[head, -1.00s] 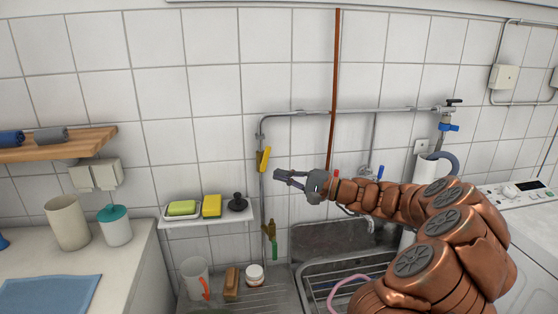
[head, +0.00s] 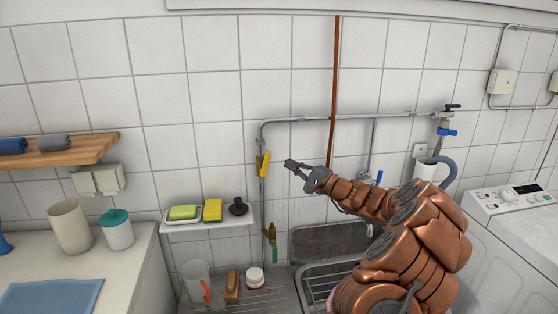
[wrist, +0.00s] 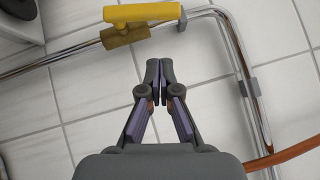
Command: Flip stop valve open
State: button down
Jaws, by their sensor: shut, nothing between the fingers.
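The stop valve has a yellow lever (head: 263,163) on the left vertical pipe below the pipe's bend. In the wrist view the yellow lever (wrist: 142,13) shows at the top, with a brass body (wrist: 124,36) on the chrome pipe. The lever lies nearly along the pipe, at a slight angle to it. My gripper (head: 289,165) is just right of the lever in the head view, apart from it. In the wrist view my gripper (wrist: 159,70) has its fingertips together and empty, short of the valve, with bare tile between.
A shelf (head: 190,226) with sponges and a black plug is at lower left. A green-handled tap (head: 273,250) is lower on the pipe. A blue-handled valve (head: 447,131) is at right. A copper-coloured pipe (head: 334,90) runs up the wall. The sink (head: 318,272) lies below.

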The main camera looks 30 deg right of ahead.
aim_at(265, 163)
jog(key=a, duration=0.1)
jog(key=w+a+p, duration=0.1)
jog(key=w+a+r, duration=0.1)
jog(key=shift+a, duration=0.4)
